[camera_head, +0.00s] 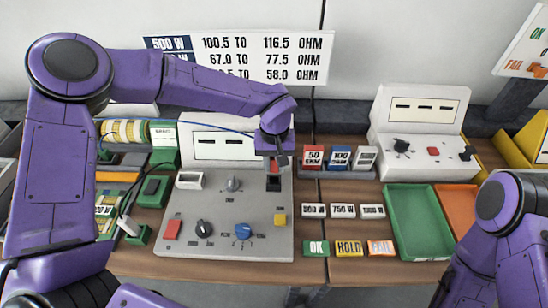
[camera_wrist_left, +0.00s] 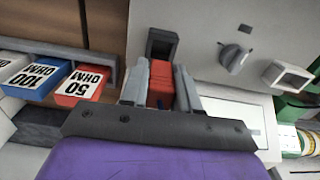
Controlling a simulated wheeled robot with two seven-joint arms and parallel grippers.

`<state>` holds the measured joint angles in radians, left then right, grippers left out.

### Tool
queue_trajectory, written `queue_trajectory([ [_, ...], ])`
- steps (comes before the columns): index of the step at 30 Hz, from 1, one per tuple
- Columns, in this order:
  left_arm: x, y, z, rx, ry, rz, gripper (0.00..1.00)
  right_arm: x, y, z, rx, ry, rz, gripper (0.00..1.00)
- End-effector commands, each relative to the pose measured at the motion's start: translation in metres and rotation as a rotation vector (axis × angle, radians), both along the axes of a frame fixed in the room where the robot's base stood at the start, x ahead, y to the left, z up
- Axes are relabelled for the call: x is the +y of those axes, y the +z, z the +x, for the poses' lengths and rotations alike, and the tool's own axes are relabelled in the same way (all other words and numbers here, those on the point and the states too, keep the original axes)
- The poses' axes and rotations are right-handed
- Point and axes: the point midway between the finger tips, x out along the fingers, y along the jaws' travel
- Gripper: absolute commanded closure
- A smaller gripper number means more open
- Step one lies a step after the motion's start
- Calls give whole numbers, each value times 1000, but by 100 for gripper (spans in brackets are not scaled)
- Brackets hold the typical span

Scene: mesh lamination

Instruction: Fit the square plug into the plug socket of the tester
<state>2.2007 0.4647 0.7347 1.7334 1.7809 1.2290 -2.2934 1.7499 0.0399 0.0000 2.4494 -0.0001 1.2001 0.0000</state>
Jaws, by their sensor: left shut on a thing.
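The tester (camera_head: 265,235) is a grey panel with knobs, buttons and a display. My left gripper (camera_head: 273,158) is over its back right part, pointing down. In the left wrist view, the left gripper (camera_wrist_left: 160,88) is shut on a red block-shaped plug (camera_wrist_left: 161,80). The dark square socket (camera_wrist_left: 162,44) lies just beyond the plug's end; it also shows in the head view (camera_head: 273,183). Whether the plug's tip touches the socket rim I cannot tell. A second, white-rimmed open socket (camera_head: 189,180) is at the tester's back left. My right gripper is out of the picture.
A rack with a red 50 ohm block (camera_head: 313,157) and a blue 100 ohm block (camera_head: 339,157) stands right of the tester. A green tray (camera_head: 418,255) lies farther right. A thin cable runs behind the left arm. Several labelled blocks sit beside the tester.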

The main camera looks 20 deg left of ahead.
Motion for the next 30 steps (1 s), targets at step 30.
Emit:
queue_trajectory([
  [30,-1,-33,0,-1,-2,-1,100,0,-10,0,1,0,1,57],
])
